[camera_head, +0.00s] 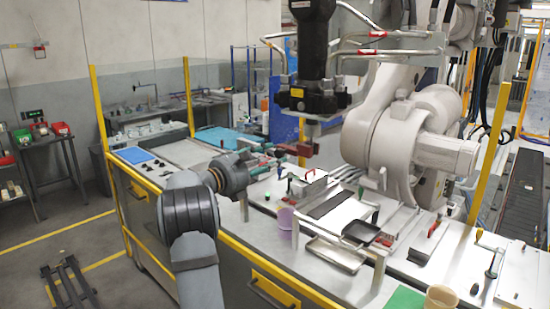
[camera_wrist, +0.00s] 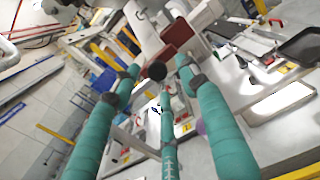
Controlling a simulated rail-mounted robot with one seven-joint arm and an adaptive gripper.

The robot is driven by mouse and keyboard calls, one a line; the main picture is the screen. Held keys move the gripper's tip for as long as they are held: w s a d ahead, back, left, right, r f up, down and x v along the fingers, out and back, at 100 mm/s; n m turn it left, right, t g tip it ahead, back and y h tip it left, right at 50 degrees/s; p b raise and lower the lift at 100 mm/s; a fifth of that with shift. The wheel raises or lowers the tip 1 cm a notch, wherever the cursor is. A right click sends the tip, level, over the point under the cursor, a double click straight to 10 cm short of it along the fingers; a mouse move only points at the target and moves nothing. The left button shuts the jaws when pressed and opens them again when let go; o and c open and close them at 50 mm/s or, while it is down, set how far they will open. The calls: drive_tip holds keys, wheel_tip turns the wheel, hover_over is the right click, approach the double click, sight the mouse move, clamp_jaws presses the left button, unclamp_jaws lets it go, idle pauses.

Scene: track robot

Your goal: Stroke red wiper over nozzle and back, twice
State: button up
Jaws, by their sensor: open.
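A red block (camera_head: 300,149), which looks like the red wiper, sits below the black tool head (camera_head: 312,95) in the head view. It also shows in the wrist view (camera_wrist: 180,36), ahead of my fingers. A pale vertical piece (camera_head: 312,130) under the black head may be the nozzle; I cannot tell whether the red block touches it. My gripper (camera_head: 270,158) is just left of the red block in the head view. In the wrist view its teal fingers (camera_wrist: 160,88) are spread open. A round black knob (camera_wrist: 157,70) shows between the fingertips, apparently ungripped.
A large white robot arm (camera_head: 400,130) stands right of the black head. A purple cup (camera_head: 286,219), a metal tray (camera_head: 335,254) and a black tray (camera_head: 360,232) are on the bench. A beige cup (camera_head: 440,298) stands at the front right. Yellow posts (camera_head: 100,110) edge the bench.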

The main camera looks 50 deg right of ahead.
drive_tip(key=w+a, duration=0.1)
drive_tip(key=a, duration=0.8)
drive_tip(key=shift+a, duration=0.35)
drive_tip(key=b, duration=0.1)
approach(277, 155)
drive_tip(key=shift+d, duration=0.65)
drive_tip(key=d+p, duration=0.1)
drive_tip(key=d, duration=0.1)
drive_tip(key=d+p, duration=0.1)
drive_tip(key=d, duration=0.2)
drive_tip(key=s+d+p, duration=0.1)
drive_tip(key=d, duration=0.2)
drive_tip(key=shift+s+d+r, duration=0.1)
drive_tip(key=shift+d+r, duration=0.05)
drive_tip(key=shift+r, duration=0.15)
drive_tip(key=shift+d+f, duration=0.15)
drive_tip(key=shift+d, duration=0.5)
drive_tip(key=shift+a, duration=0.1)
drive_tip(key=shift+c, duration=0.5)
